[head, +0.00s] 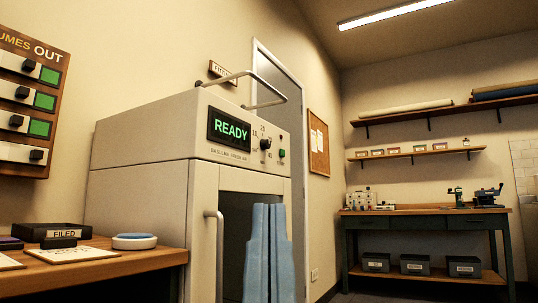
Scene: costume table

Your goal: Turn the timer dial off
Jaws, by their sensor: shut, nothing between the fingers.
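The timer dial (265,144) is a small black knob on the front panel of a cream cabinet (140,150). Small numbers ring it; its exact pointer setting is too small to read. Left of it a dark display (230,129) shows READY in green. Right of it is a small green light or button (281,153). My gripper (267,206), with pale blue fingers pointing up, is shut and empty. It appears below the dial, in front of the cabinet's dark opening, and looks apart from the dial.
A metal bar handle (250,75) rises above the cabinet top, and a vertical handle (219,255) stands left of the opening. A wooden table (110,272) with a FILED tray (48,233) is at left. A workbench (425,211) stands far right, with open floor before it.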

